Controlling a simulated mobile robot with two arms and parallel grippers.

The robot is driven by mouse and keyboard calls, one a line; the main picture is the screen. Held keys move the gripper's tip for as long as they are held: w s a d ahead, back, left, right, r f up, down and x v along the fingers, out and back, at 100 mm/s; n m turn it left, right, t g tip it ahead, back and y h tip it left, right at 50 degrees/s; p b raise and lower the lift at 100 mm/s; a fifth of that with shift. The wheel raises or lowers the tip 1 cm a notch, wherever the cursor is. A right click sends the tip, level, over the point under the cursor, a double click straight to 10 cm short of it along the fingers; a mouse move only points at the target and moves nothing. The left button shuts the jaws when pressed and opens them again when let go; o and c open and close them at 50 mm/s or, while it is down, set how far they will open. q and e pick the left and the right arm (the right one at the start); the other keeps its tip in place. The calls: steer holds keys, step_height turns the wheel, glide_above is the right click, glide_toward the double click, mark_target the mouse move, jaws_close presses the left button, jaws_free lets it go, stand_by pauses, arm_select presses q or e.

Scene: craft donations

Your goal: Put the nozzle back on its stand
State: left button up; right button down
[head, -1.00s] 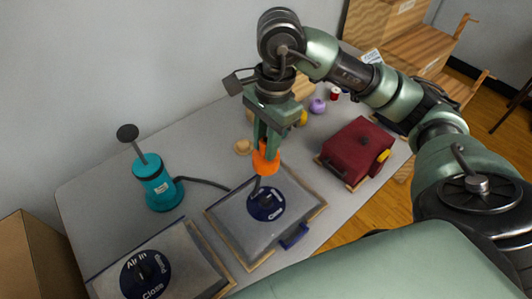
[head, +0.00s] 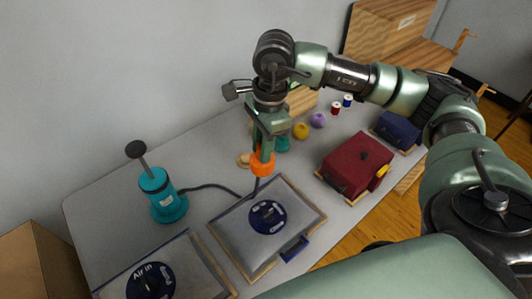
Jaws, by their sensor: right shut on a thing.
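My right gripper (head: 265,142) is shut on the orange nozzle (head: 262,166). It holds the nozzle roughly upright, pointing down, near the back edge of the middle bag. A dark hose (head: 212,186) runs from the teal hand pump (head: 161,196) on the left to the nozzle's lower end. A small tan round piece (head: 242,160), perhaps the stand, lies on the table just left of the nozzle and is partly hidden by the gripper. I cannot tell the nozzle's exact height above the table. My left gripper is not in view.
The grey middle bag (head: 245,244) has a dark blue valve disc (head: 267,217) and a blue clip (head: 295,249). Another valved bag (head: 190,262) lies front left. A maroon pack (head: 352,163) and a blue pack (head: 398,130) stand right. Yarn balls (head: 301,131) sit behind the gripper.

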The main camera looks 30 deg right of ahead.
steer(key=w+d+m+t, duration=0.15)
steer(key=w+m, duration=0.35)
steer(key=w, duration=0.5)
steer(key=w+d+m+g, duration=0.1)
steer(key=w+d+m, duration=0.3)
steer(key=w, duration=0.6)
steer(key=shift+m+t+h, duration=0.3)
steer(key=shift+m+t, duration=0.05)
steer(key=shift+m, duration=0.05)
steer(key=shift+a+f+b, duration=0.15)
steer(key=shift+f+b, duration=2.85)
steer(key=shift+f, duration=1.95)
steer(key=shift+a+f+b, duration=0.1)
steer(key=shift+f+b, duration=2.9)
steer(key=shift+f, duration=1.9)
steer(key=shift+w+f+b, duration=0.1)
steer(key=shift+f+b, duration=0.8)
steer(key=shift+f, duration=0.4)
steer(key=c, duration=1.1)
jaws_free()
